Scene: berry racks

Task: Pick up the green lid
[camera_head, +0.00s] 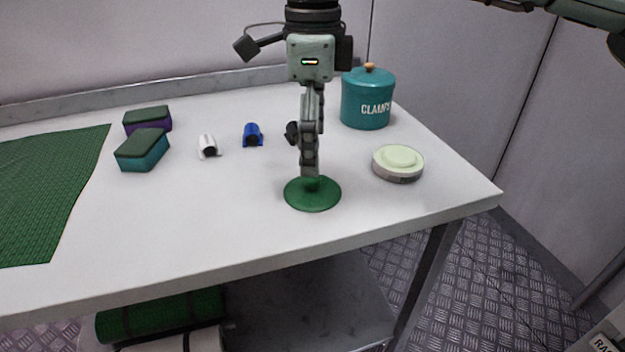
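The green lid (313,201) is a round dark green disc with a small raised knob in its middle. It appears to lie flat on the white table near the front edge, right of the middle. My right gripper (311,176) points straight down over it, with its fingertips at the knob. The fingers show edge-on, one in front of the other, so I cannot tell whether they are closed on the knob. My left gripper is not in view.
A teal canister (366,102) labelled CLAMPS and a round pale-topped tin (398,162) stand to the right. White (207,146) and blue (253,134) clips, two box-like blocks (142,150) and a green mat (45,195) lie left. The table front between mat and lid is clear.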

